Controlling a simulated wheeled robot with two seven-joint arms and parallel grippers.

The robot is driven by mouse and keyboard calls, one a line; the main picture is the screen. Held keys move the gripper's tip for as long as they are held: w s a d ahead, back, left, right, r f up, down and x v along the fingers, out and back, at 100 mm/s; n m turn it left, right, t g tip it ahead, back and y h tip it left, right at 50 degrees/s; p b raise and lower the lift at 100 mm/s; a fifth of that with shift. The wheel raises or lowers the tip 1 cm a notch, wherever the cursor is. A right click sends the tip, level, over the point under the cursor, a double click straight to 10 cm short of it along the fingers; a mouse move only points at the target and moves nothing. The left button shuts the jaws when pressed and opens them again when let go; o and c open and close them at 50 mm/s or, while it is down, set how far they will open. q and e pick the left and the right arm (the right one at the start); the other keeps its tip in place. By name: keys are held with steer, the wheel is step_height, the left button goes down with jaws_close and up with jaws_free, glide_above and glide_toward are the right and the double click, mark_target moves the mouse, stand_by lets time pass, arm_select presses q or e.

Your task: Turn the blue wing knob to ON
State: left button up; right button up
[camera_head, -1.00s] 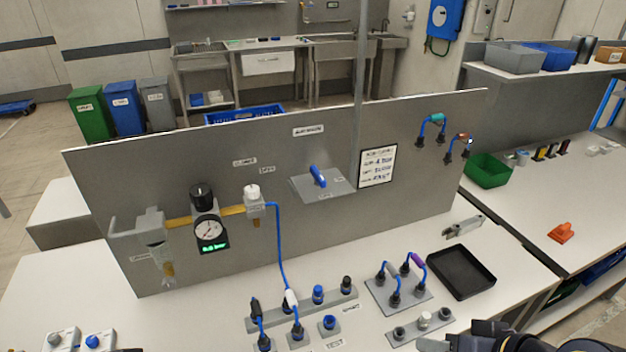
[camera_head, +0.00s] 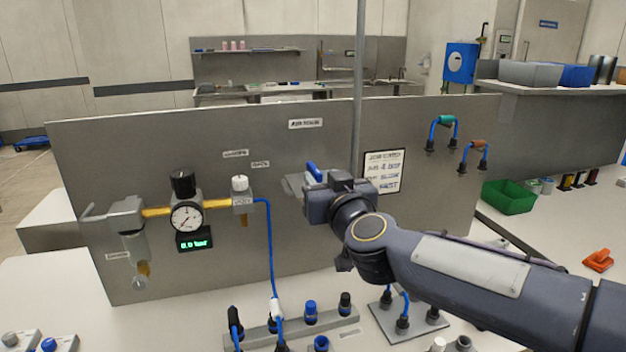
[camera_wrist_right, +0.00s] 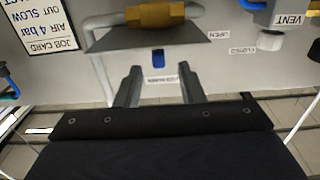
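The blue wing knob (camera_head: 314,171) shows in the head view on the grey panel, just above my right gripper, which hides the parts below it. In the right wrist view, which is upside down, the blue knob (camera_wrist_right: 158,57) stands at the edge of a grey plate (camera_wrist_right: 150,36) with a brass valve body (camera_wrist_right: 154,14) behind it. My right gripper (camera_wrist_right: 159,68) is open and empty. Its two fingers point at the panel, one on each side of the knob, apart from it. My left gripper is not in view.
A gauge (camera_head: 187,217) with a green display (camera_head: 195,241) reading about 0.0 bar is at the left of the panel. A white knob (camera_head: 239,184) is beside it. A job card (camera_head: 383,171) is right of my gripper. Hose fittings (camera_head: 311,312) stand on the bench below.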

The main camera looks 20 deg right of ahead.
mark_target(320, 175)
steer(key=shift+w+b, duration=0.3)
steer(key=shift+w, duration=1.7)
jaws_close()
